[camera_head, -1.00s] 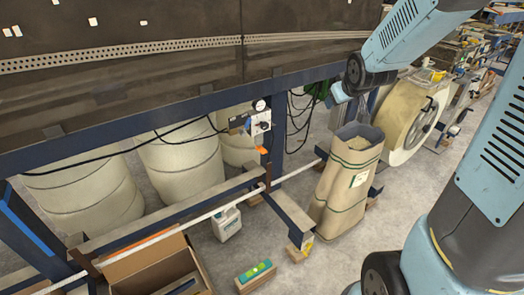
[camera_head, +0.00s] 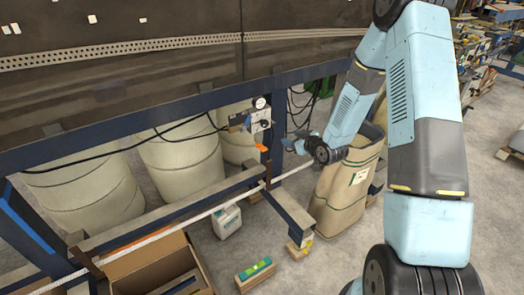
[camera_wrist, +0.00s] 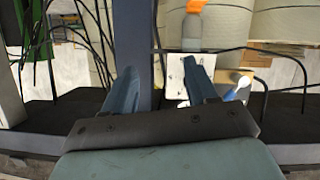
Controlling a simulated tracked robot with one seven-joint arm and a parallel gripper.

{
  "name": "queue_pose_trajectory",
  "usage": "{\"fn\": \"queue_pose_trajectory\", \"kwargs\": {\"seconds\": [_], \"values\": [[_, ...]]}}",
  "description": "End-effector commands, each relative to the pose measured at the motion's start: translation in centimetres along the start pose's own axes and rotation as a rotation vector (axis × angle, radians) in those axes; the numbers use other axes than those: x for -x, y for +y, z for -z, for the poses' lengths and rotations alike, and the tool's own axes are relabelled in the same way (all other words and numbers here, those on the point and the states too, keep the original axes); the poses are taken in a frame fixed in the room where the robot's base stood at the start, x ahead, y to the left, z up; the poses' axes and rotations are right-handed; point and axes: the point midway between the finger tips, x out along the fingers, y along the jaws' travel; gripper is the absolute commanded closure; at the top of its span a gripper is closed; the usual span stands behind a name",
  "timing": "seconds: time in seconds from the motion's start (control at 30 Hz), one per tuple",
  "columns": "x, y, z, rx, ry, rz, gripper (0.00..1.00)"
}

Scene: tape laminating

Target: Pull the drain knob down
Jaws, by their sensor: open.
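A small white panel (camera_head: 258,121) with a round gauge (camera_head: 260,102) and a dark round knob is fixed to the blue frame. An orange part (camera_head: 261,147) shows below it. Which part is the drain knob I cannot tell for sure. My gripper (camera_head: 290,142) is to the right of the panel, open and empty, apart from it. In the wrist view, which looks upside down, my gripper's two fingers (camera_wrist: 162,80) are spread. Beyond them are the white panel (camera_wrist: 176,72), partly hidden by a finger, the gauge (camera_wrist: 243,82) and an orange part (camera_wrist: 195,6) on a grey cylinder.
A blue post (camera_wrist: 131,30) and dark cables (camera_wrist: 101,40) are close by in the wrist view. A tall sack (camera_head: 343,190) stands below my arm. Several pale drums (camera_head: 182,160) stand behind the frame. A cardboard box (camera_head: 155,265) and a white jug (camera_head: 226,221) are on the floor.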

Motion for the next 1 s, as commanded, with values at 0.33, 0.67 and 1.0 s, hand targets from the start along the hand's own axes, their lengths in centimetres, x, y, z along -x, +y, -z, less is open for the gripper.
{"fn": "queue_pose_trajectory", "kwargs": {"seconds": [0.33, 0.67, 1.0], "values": [[-2.2, -5.0, -6.3, -0.105, 0.215, 0.033, 0.43], [-2.0, -7.6, -9.4, -0.185, 0.346, 0.015, 0.43], [-4.4, -7.7, -8.7, -0.19, 0.363, 0.011, 0.43]]}}
